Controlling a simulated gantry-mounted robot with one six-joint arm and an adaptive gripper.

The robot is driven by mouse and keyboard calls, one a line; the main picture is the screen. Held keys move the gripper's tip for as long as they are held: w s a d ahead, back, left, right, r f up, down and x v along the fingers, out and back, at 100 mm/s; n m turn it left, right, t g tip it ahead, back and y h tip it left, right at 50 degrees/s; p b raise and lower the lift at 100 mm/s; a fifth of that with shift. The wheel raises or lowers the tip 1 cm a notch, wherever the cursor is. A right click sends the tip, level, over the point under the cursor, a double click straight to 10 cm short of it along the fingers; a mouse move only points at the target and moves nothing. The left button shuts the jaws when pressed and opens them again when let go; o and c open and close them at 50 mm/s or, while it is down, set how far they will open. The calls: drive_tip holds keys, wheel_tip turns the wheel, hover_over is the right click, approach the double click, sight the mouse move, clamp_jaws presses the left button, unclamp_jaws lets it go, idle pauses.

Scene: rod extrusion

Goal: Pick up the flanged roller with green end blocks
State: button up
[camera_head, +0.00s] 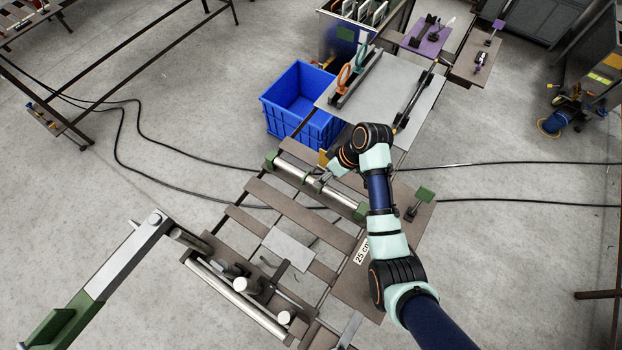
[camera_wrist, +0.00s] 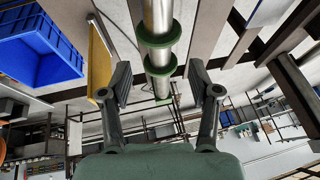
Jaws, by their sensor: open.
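The flanged roller is a long silver bar (camera_head: 338,194) with green end blocks (camera_head: 271,159), lying across the far end of the brown slatted frame. In the wrist view the roller (camera_wrist: 158,14) runs down the middle, with two green flanges (camera_wrist: 160,38) around it. My gripper (camera_head: 320,180) is at the middle of the roller, by the flanges. In the wrist view the open fingers of my gripper (camera_wrist: 160,82) appear on either side of the roller, with visible gaps. I cannot tell how deep the bar sits between them.
A blue crate (camera_head: 270,106) stands behind the frame, beside a grey table (camera_head: 420,78) with tools. A yellow plate (camera_wrist: 102,58) is left of the fingers in the wrist view. Nearer me, the frame carries a grey plate (camera_head: 289,247) and another silver rod (camera_head: 236,299).

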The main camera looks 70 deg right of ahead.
drive_tip(key=shift+x, duration=1.2)
drive_tip(key=x, duration=0.5)
drive_tip(key=shift+f, duration=0.15)
clamp_jaws()
drive_tip(key=shift+w, duration=0.1)
